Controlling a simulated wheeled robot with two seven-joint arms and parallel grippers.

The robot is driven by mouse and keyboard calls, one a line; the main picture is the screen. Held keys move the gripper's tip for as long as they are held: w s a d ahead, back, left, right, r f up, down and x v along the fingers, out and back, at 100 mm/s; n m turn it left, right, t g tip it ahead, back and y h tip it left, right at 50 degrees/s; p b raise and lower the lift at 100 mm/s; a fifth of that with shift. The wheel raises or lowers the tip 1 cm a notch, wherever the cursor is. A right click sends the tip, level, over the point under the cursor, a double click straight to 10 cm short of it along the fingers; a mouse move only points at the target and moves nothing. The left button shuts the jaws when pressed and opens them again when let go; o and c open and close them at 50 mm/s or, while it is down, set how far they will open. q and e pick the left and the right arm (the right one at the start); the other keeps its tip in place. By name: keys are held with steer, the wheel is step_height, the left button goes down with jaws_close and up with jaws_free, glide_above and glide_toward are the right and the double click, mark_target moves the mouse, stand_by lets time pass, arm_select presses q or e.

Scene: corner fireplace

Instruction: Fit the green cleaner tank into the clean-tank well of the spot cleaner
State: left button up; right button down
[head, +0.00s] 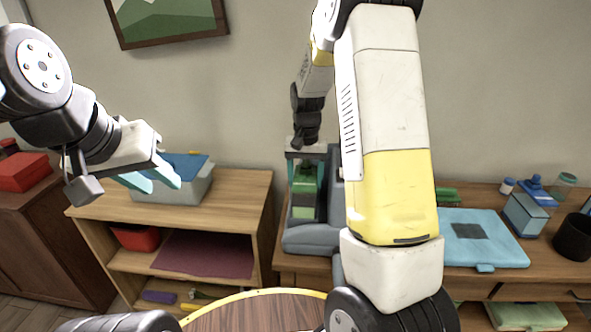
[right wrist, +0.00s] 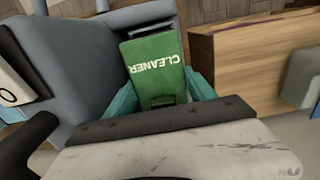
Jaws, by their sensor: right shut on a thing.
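The green cleaner tank (head: 304,204) shows at the spot cleaner, below my right gripper (head: 306,158), in the head view. In the right wrist view the tank (right wrist: 155,66), lettered CLEANER, sits between the teal fingers of my right gripper (right wrist: 162,98), which is shut on it. The grey-blue spot cleaner (head: 309,240) stands on the wooden desk, and its body (right wrist: 95,55) rises beside the tank in the wrist view. I cannot tell whether the tank is seated in the well; its bottom is hidden. My left gripper (head: 152,180) is open and empty, over the left shelf.
A grey bin (head: 170,212) with a blue thing in it stands on the left shelf unit (head: 240,190). A round table (head: 260,312) is in front.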

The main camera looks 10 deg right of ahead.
steer(key=shift+c, duration=1.6)
jaws_free()
steer(key=shift+f, duration=0.1)
step_height(320, 180, up, 12)
steer(key=s+r+n+t+y, duration=0.2)
steer(key=s+r+t, duration=0.1)
steer(key=s+r, duration=0.8)
steer(key=s+a+f+n+t, duration=0.1)
steer(key=s+a+f+t, duration=0.1)
steer(key=s, duration=1.1)
steer(key=shift+s+f+n+t, duration=0.2)
steer(key=shift+n+t, duration=0.2)
steer(key=shift+t, duration=0.2)
steer(key=shift+a, duration=0.1)
